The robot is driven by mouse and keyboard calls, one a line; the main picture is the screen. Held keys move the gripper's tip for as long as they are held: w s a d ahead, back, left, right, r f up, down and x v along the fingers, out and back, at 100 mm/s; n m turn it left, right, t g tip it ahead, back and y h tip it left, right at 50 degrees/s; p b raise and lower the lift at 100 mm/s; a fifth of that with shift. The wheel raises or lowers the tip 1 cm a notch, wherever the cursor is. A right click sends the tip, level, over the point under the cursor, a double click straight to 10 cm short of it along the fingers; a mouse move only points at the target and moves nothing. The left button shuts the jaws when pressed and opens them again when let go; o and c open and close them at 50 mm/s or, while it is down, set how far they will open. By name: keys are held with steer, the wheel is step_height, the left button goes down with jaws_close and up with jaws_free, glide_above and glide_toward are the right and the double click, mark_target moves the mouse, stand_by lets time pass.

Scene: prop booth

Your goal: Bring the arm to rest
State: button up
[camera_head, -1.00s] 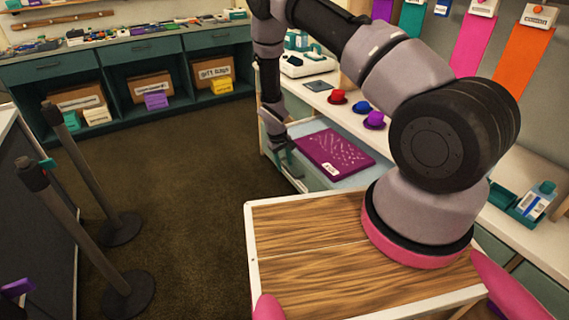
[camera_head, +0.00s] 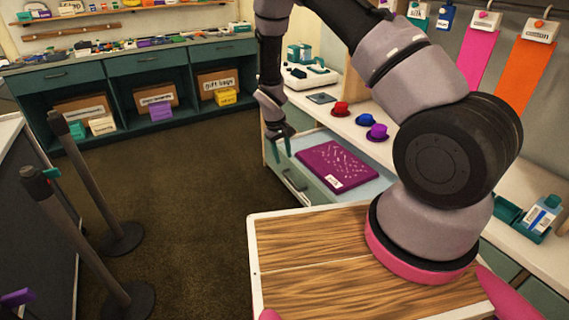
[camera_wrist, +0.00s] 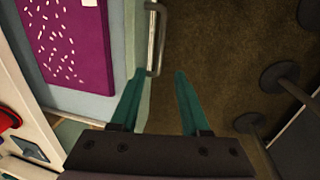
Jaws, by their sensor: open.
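My gripper (camera_head: 281,146) hangs at the end of my arm, beside the front of an open drawer (camera_head: 312,189). In the wrist view its two teal fingers (camera_wrist: 159,100) stand apart with nothing between them. The drawer's metal handle (camera_wrist: 156,40) lies just past the left fingertip; I cannot tell whether they touch. A purple speckled box or book (camera_head: 337,166) with a white label lies in the drawer, and it also shows in the wrist view (camera_wrist: 65,40).
A white counter with small hats (camera_head: 377,132) runs above the drawer. Stanchion posts (camera_head: 85,180) stand at left. Dark carpet (camera_head: 190,190) is clear between. Teal shelves with labelled boxes (camera_head: 218,84) line the back wall.

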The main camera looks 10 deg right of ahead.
steer(key=shift+r, duration=0.25)
steer(key=s+d+r+m+t+y, duration=0.1)
steer(key=s+d+r+m, duration=0.15)
steer(key=r, duration=1.25)
steer(key=s+d+r+m+t+y, duration=0.15)
steer(key=d+r, duration=0.25)
steer(key=r, duration=1.2)
steer(key=s+d+r+m+t, duration=0.2)
steer(key=s+r, duration=0.6)
steer(key=s, duration=0.3)
steer(key=s+d+r+m+t+y, duration=0.1)
steer(key=s+d+r+m+t, duration=0.1)
steer(key=s+r, duration=0.6)
steer(key=s, duration=0.4)
steer(key=shift+s+d+r, duration=0.15)
steer(key=shift+d+r, duration=0.15)
steer(key=shift+r, duration=0.1)
steer(key=shift+y, duration=0.25)
